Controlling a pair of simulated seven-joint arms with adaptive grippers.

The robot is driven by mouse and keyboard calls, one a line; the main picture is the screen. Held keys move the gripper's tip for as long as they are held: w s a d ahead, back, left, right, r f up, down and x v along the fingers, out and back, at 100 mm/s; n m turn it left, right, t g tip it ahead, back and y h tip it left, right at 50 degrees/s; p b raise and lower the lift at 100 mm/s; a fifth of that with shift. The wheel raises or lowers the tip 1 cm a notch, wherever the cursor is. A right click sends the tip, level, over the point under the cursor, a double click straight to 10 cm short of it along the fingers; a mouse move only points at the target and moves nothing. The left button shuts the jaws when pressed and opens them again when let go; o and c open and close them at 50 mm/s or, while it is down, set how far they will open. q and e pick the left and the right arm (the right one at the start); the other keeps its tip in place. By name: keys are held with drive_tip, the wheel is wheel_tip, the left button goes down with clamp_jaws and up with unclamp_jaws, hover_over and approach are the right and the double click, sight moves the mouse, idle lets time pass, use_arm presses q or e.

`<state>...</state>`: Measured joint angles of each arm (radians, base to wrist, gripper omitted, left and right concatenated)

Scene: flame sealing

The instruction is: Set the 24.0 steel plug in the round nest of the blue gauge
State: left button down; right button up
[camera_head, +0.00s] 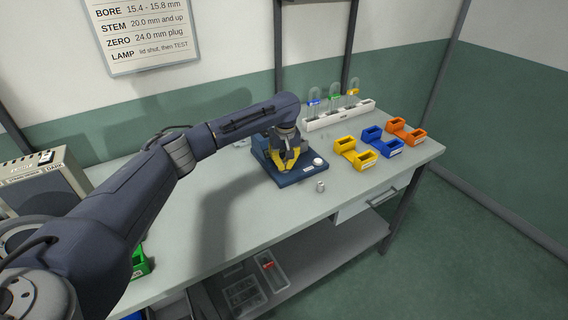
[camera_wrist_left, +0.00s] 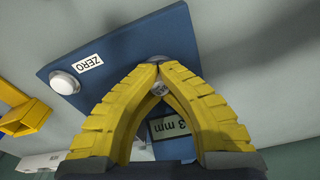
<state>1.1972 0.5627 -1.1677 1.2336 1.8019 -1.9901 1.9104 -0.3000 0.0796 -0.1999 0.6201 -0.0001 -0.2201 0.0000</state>
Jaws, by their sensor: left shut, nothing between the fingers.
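The blue gauge (camera_head: 290,178) stands on the bench, with a white round button (camera_head: 318,161) and ZERO label on its plate. The wrist view also shows its blue plate (camera_wrist_left: 115,48), the button (camera_wrist_left: 63,82) and part of a display reading mm (camera_wrist_left: 172,127). My left gripper (camera_head: 287,168) is shut and empty, its yellow fingertips low over the plate. A round grey metal face (camera_wrist_left: 158,88) shows between the fingers; I cannot tell if it is a plug or part of the gauge. A small steel cylinder (camera_head: 320,186) stands on the bench just off the gauge's front edge. My right gripper is out of view.
Yellow (camera_head: 354,152), blue (camera_head: 382,141) and orange (camera_head: 405,131) bins sit to the right. A white rack (camera_head: 338,115) with glass pieces stands behind. A grey tester box (camera_head: 42,180) is at the left. The front bench top is mostly clear.

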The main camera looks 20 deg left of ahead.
use_arm(q)
drive_tip(key=c, duration=2.1)
unclamp_jaws()
drive_tip(key=o, duration=0.6)
drive_tip(key=r, duration=1.2)
drive_tip(key=shift+s+d, duration=0.25)
drive_tip(key=shift+s, duration=0.05)
